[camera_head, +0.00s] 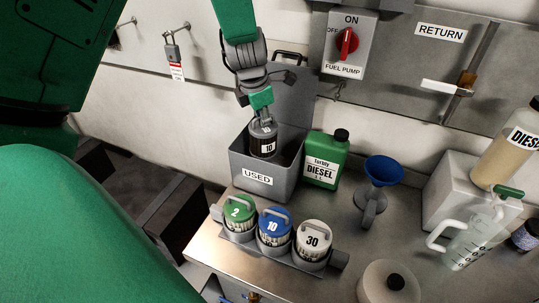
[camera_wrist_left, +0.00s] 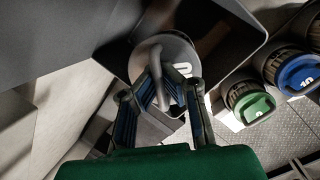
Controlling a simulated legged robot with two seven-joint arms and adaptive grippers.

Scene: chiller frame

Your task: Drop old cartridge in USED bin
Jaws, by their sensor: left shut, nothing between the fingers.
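The old cartridge (camera_head: 263,141) is dark grey with a white label reading 10. It is upright inside the open grey USED bin (camera_head: 262,184), near its left side; I cannot tell whether it touches the floor. My left gripper (camera_head: 264,119) is right above the cartridge, pointing down, shut with nothing held. In the left wrist view, the fingers of my left gripper (camera_wrist_left: 172,92) are close around the handle loop on the cartridge's grey lid (camera_wrist_left: 150,52). The cartridge's lower part is hidden by the bin wall. My right gripper is not in view.
A rack with green (camera_head: 239,209), blue (camera_head: 274,222) and white (camera_head: 314,235) filters stands in front of the bin. A green diesel bottle (camera_head: 327,158) and blue funnel (camera_head: 383,170) stand to its right. A wall panel with a red FUEL PUMP switch (camera_head: 347,43) is behind.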

